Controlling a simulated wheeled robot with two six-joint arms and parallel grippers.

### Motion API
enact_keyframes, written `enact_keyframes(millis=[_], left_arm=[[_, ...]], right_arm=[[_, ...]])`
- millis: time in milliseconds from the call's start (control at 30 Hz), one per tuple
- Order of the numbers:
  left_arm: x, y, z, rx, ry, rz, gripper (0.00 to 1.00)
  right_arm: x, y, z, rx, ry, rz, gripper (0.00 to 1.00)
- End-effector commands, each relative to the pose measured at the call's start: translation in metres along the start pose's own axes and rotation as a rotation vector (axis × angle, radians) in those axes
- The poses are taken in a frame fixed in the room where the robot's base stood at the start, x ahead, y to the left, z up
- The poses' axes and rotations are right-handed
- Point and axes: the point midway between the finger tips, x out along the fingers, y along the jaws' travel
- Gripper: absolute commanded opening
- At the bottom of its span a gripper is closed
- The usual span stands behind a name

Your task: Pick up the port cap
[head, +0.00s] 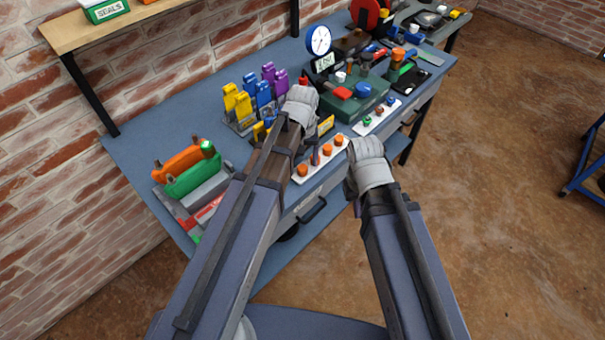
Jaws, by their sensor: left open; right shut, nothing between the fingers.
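Several orange caps (327,149) stand in a row on a white strip (320,164) at the bench's front edge. A second white strip (385,116) to the right carries small caps, including a green one (367,121) and a blue one (391,101). I cannot tell which of these is the port cap. My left gripper (301,98) is open above the bench, beyond the orange caps; its fingertips are hard to make out. My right gripper (366,152) is shut and empty, just right of the orange caps at the bench's front edge.
Yellow, blue and purple clips (264,92) stand behind my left gripper. A green fixture (352,104) and a dial gauge (318,40) are further back. Orange and green handled pieces (190,180) sit at the left.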

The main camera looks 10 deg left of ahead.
Motion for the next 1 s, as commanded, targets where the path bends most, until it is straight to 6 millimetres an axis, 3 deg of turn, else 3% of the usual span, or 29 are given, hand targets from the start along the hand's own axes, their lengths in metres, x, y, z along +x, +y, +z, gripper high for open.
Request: enact_keyframes(millis=[33, 167, 467, 1000], left_arm=[[0.014, 0.0, -0.001, 0.0, 0.0, 0.0, 0.73], [0.026, 0.0, 0.0, 0.0, 0.0, 0.0, 0.73], [0.026, 0.0, 0.0, 0.0, 0.0, 0.0, 0.73], [0.027, 0.0, 0.0, 0.0, 0.0, 0.0, 0.14]], right_arm=[[0.014, -0.001, -0.001, 0.0, 0.0, 0.0, 0.0], [0.026, -0.003, -0.002, 0.0, 0.0, 0.0, 0.0], [0.026, -0.003, -0.002, 0.0, 0.0, 0.0, 0.0], [0.026, -0.003, -0.002, 0.0, 0.0, 0.0, 0.0]])
